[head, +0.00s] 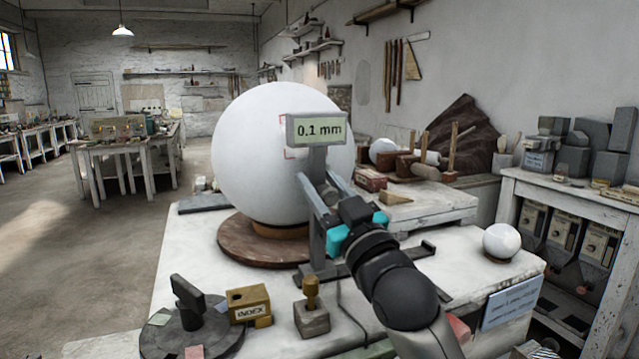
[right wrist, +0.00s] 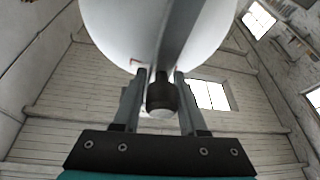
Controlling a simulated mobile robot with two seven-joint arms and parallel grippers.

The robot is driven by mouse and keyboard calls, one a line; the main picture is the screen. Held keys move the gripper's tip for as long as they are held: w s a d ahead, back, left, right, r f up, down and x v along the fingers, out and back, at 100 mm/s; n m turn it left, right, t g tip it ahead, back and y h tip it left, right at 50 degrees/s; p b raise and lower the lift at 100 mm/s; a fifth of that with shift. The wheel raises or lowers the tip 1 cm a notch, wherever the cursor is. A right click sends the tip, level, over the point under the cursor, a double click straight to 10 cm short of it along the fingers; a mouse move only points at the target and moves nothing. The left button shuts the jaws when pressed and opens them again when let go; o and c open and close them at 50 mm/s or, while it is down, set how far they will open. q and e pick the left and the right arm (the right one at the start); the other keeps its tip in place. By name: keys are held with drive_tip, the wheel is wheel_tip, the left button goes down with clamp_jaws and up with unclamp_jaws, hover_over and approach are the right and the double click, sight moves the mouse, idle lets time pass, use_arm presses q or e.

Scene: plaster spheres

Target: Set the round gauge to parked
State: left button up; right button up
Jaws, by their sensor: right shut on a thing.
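The gauge (head: 317,165) is a grey upright post in front of a big white sphere (head: 265,150). Its display (head: 318,129) reads "0.1 mm". My right gripper (head: 328,188) is at the post, below the display, shut on the gauge's dark round knob. In the right wrist view the knob (right wrist: 162,97) with its pale end sits between the two fingers (right wrist: 160,95). The post rises past them towards the white sphere. The exact finger contact is small and partly hidden. My left gripper is in neither view.
The sphere rests on a brown round turntable (head: 240,245). A dark disc with an upright lever (head: 187,300), a yellow INDEX box (head: 248,303) and a brass-knobbed block (head: 311,312) stand in front. A small white sphere (head: 501,241) is at right.

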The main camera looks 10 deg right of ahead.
drive_tip(key=shift+a, duration=0.1)
clamp_jaws()
drive_tip(key=shift+a+f, duration=0.1)
idle(0.6)
